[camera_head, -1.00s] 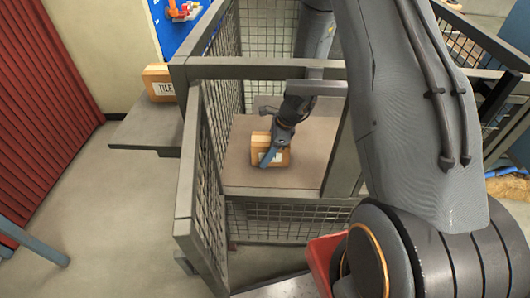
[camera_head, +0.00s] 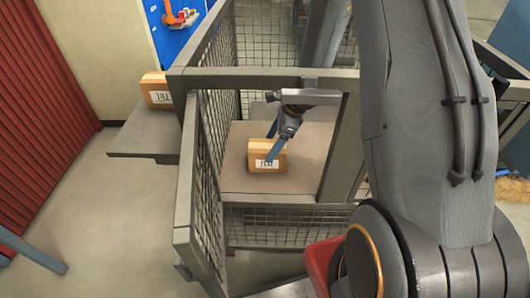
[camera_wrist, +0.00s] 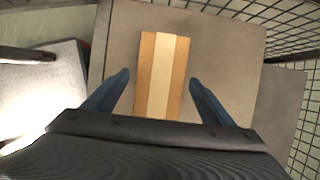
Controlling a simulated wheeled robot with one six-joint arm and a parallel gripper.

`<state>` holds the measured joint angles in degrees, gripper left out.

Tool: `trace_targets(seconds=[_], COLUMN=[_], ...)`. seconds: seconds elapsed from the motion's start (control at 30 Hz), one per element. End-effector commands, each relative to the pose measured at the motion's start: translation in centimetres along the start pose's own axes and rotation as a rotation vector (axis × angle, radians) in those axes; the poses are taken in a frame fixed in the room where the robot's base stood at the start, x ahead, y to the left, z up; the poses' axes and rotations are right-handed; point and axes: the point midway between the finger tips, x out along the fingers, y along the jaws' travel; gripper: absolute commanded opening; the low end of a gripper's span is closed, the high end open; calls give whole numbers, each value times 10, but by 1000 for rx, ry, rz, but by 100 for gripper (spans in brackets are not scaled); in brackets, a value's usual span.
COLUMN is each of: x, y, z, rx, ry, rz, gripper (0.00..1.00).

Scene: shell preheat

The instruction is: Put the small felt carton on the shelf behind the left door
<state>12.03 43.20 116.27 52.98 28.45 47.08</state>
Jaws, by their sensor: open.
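A small tan carton (camera_head: 262,160) with a pale tape stripe and a white label stands on a grey shelf (camera_head: 305,174) inside a mesh cage. Its label is too small to read surely. An open mesh door (camera_head: 206,180) is at the cage's left front. My gripper (camera_head: 270,148) is open at the carton, with its blue fingers spread apart. In the wrist view, the carton (camera_wrist: 152,100) lies between the open fingers (camera_wrist: 160,78), with gaps on both sides. The carton's near end is hidden behind my gripper body.
Another carton (camera_head: 154,88), its label partly legible, stands on a grey ledge (camera_head: 150,130) left of the cage. The cage's top rail (camera_head: 235,79) and a post (camera_head: 340,150) stand close to my arm.

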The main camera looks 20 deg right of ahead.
Motion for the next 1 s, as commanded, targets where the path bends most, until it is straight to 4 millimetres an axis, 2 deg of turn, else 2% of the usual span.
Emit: trace_targets(seconds=[0.03, 0.2, 0.4, 0.83, 0.93, 1.0], x=[-11, -32, -40, -40, -49, -65], y=[0, -1, 0, 0, -9, -23], z=[0, 0, 0, 0, 3, 7], rx=[-1, -1, 0, -2, -48, -129], ry=[0, 0, 0, 0, 12, 36], rz=[-3, -2, 0, -1, -25, -68], gripper=[77, 77, 77, 77, 77, 77])
